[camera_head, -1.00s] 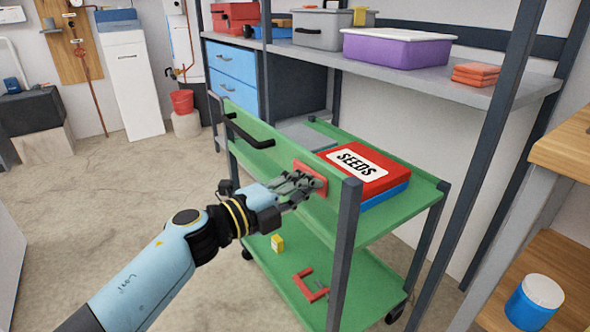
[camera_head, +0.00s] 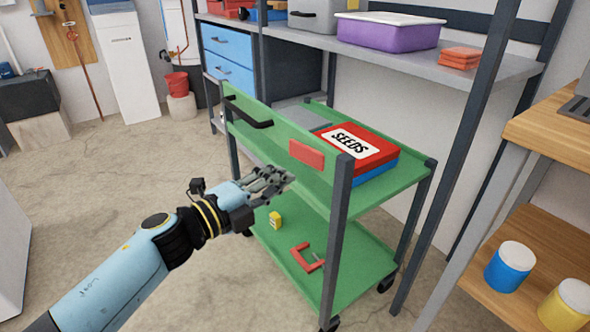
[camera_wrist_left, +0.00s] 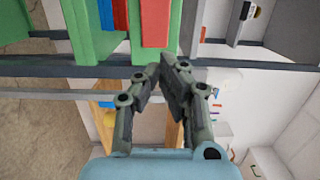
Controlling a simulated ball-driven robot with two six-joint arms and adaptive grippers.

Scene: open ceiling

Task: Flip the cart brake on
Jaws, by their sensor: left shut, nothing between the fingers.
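The green cart (camera_head: 262,172) stands in the middle of the head view. A flat red plate (camera_head: 306,154) sits on the near green side panel, right of the black handle (camera_head: 247,112). I take it for the brake, but cannot tell its on or off state. My left gripper (camera_head: 284,179) is shut and empty, a little below and left of the red plate, apart from it. In the left wrist view, the fingers (camera_wrist_left: 166,72) meet below a red piece (camera_wrist_left: 156,20) between green parts of the cart. My right gripper is not in view.
A red and blue SEEDS box (camera_head: 352,150) lies on the cart's top shelf. A red clamp (camera_head: 305,258) and a small yellow box (camera_head: 275,220) are on its lower shelf. A grey workbench (camera_head: 470,75) stands behind, wooden shelves (camera_head: 540,215) at right. Floor at left is clear.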

